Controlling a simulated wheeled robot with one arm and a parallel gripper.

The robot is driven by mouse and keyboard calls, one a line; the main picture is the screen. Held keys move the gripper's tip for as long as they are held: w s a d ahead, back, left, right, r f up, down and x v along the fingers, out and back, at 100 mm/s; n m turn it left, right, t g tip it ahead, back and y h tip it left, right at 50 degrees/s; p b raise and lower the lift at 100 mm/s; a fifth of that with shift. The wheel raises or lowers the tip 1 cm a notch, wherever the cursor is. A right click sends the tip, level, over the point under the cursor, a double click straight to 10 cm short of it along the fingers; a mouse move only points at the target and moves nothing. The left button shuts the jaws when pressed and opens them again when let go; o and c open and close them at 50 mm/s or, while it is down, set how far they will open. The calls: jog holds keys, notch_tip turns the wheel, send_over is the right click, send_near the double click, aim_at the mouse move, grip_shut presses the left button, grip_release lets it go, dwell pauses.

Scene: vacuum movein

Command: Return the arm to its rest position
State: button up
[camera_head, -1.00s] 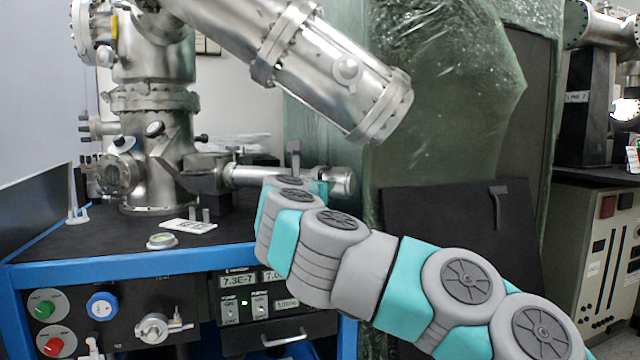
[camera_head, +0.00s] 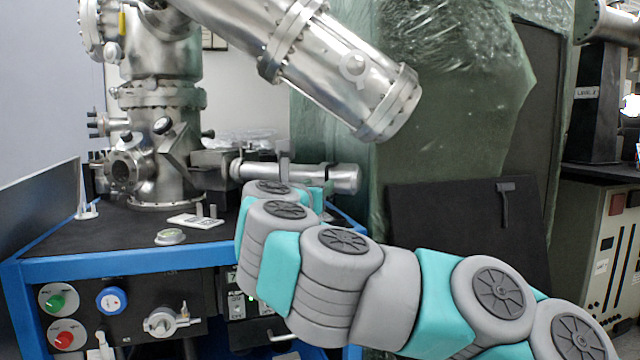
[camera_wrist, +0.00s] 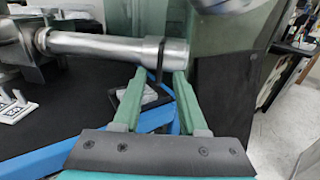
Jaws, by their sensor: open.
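In the head view my arm reaches in from the lower right to the front right edge of the blue-framed bench (camera_head: 130,262). My gripper is mostly hidden there behind my own arm links. In the wrist view my gripper (camera_wrist: 157,78) shows two green fingers spread apart, with nothing held between them. Beyond the fingertips is the end of a horizontal metal tube (camera_wrist: 115,48), with a black band around it. I cannot tell whether a finger touches the tube. The same tube (camera_head: 340,178) shows just above my wrist in the head view.
A steel vacuum chamber (camera_head: 155,110) stands on the bench, and its large angled cylinder (camera_head: 340,80) hangs above my arm. A dark panel (camera_head: 465,225) stands behind my arm.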

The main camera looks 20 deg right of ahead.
dwell(0.3)
